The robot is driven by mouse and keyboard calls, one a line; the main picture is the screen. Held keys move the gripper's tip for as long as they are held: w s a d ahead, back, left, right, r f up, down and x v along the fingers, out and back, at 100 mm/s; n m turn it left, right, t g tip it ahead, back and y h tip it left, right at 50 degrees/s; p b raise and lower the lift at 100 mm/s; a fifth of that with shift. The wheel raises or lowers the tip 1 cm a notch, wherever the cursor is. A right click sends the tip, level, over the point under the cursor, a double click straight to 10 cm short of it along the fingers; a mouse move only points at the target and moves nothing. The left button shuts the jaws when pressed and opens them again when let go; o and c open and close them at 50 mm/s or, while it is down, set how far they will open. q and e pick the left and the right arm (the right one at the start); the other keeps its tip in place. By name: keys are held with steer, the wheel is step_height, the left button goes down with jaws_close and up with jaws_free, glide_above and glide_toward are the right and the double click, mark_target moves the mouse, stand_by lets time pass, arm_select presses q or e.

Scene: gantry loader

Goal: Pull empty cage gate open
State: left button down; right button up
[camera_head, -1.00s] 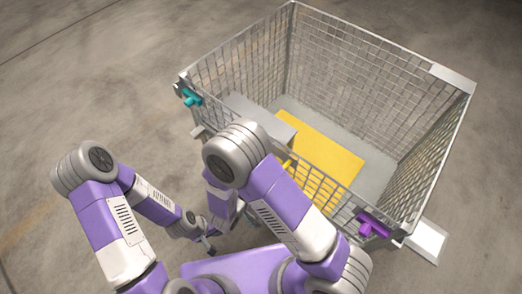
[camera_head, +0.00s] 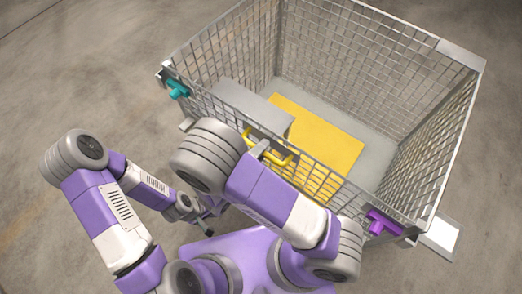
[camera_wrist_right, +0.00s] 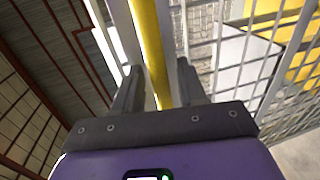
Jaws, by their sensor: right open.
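The wire-mesh cage (camera_head: 360,55) stands ahead of me. Its near mesh side, the gate (camera_head: 318,182), looks closed and carries a yellow handle (camera_head: 285,160). My right gripper (camera_head: 262,149) is at the handle, partly hidden by my right arm. In the right wrist view the yellow handle bar (camera_wrist_right: 152,50) runs between the two open fingers of the right gripper (camera_wrist_right: 158,85); they are not closed on it. My left gripper (camera_head: 196,214) hangs low in front of the cage, away from the gate, and is too small to read.
A teal latch (camera_head: 177,89) sits at the gate's left end and a purple latch (camera_head: 381,222) at its right end. Inside the cage are a grey block (camera_head: 245,103) and a yellow floor area (camera_head: 320,135). A pale plate (camera_head: 440,238) sticks out at right. Concrete floor is clear at left.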

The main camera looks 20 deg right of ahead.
steer(key=shift+d, duration=0.1)
jaws_close()
stand_by(0.4)
